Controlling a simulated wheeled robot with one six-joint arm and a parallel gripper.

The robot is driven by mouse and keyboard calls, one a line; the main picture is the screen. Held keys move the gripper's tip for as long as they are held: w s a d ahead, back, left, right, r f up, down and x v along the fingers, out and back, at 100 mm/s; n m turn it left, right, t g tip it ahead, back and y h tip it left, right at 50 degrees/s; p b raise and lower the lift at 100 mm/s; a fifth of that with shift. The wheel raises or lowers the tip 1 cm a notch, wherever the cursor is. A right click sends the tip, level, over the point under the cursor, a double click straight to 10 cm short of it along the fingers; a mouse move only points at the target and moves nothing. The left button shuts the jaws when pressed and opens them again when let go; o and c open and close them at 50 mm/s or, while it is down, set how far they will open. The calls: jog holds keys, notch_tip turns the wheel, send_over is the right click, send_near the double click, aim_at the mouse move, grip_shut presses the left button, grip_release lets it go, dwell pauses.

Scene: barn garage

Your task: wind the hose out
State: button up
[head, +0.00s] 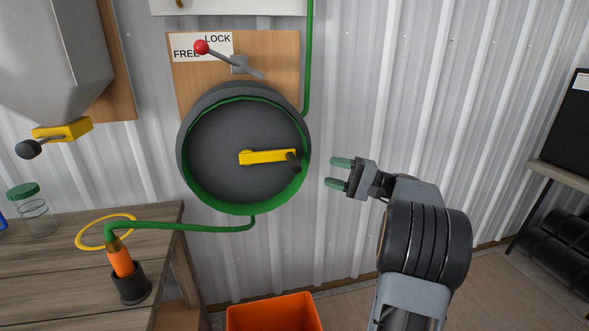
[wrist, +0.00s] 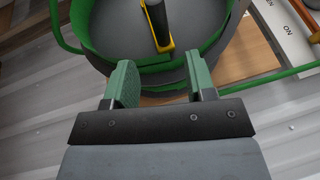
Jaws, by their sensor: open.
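The hose reel (head: 220,150) is a dark drum on a wooden board, with green hose (head: 180,227) around its rim. Its yellow crank (head: 262,157) points right and ends in a black handle (head: 293,161). In the wrist view the crank handle (wrist: 157,22) shows ahead, beyond the fingers. The red-knobbed lever (head: 202,47) points up-left, its knob between the words FREE and LOCK. The hose runs left to an orange nozzle (head: 121,262) standing in a black holder (head: 131,287) on the table. My gripper (head: 338,173) is open and empty, right of the reel, apart from the handle.
A yellow ring (head: 83,240) lies on the wooden table (head: 60,285), near a green-lidded jar (head: 38,214). A grey hopper (head: 55,55) with a yellow valve hangs at left. An orange bin (head: 273,315) stands below the reel. Bare corrugated wall lies behind my gripper.

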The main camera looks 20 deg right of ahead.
aim_at(294, 163)
jog(key=b+x, duration=0.1)
jog(key=x, duration=1)
jog(key=shift+f, duration=0.1)
grip_shut()
jog(key=shift+d, duration=0.1)
